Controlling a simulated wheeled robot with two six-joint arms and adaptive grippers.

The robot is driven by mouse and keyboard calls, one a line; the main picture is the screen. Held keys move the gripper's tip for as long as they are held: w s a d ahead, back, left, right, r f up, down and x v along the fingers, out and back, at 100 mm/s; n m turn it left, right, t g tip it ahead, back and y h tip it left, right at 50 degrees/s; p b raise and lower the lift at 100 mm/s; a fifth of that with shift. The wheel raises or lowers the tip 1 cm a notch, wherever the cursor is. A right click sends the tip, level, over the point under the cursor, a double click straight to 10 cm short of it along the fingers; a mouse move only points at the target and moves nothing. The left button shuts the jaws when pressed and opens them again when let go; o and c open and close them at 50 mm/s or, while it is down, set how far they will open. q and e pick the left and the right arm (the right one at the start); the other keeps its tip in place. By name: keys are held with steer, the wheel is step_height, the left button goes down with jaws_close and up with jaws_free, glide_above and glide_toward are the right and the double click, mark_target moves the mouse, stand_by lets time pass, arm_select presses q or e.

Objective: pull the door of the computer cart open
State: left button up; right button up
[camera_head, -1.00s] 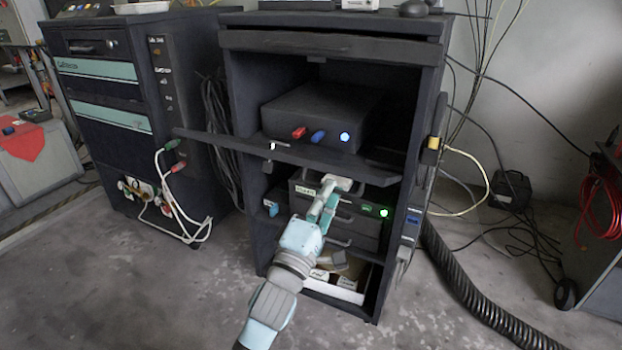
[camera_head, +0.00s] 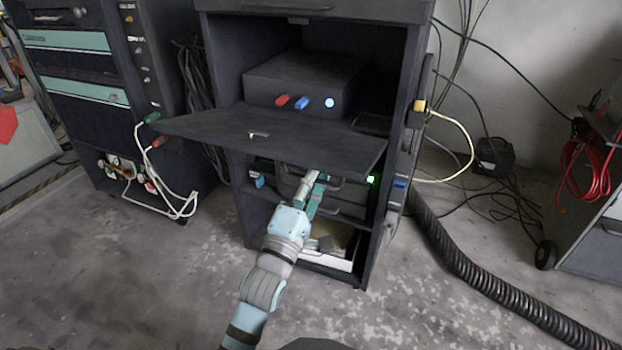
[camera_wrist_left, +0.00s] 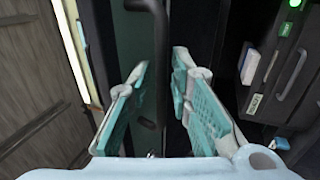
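The computer cart (camera_head: 222,95) stands dark and tall in the middle of the head view. Its door (camera_head: 270,140) is a dark flap, tilted outward and sloping down to its front edge, with a small pale latch piece on top. My left gripper (camera_head: 312,182) is just under that front edge. In the left wrist view, a dark bar (camera_wrist_left: 157,60), seemingly the door's handle, runs between the fingers of my left gripper (camera_wrist_left: 161,75). The fingers stand apart, one on each side of it; whether they touch it is unclear. My right gripper is out of view.
A box (camera_head: 310,82) with a blue light sits inside the cart above the door. Drawers and an open tray (camera_head: 335,262) lie below. A second cabinet (camera_head: 75,60) stands left, and a ribbed hose (camera_head: 450,250) lies right. The floor in front is mostly clear.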

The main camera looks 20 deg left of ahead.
arm_select(q)
steer(key=shift+s+a+r, duration=0.1)
steer(key=shift+r, duration=0.05)
stand_by(0.3)
steer(key=v, duration=0.7)
steer(key=shift+s, duration=0.2)
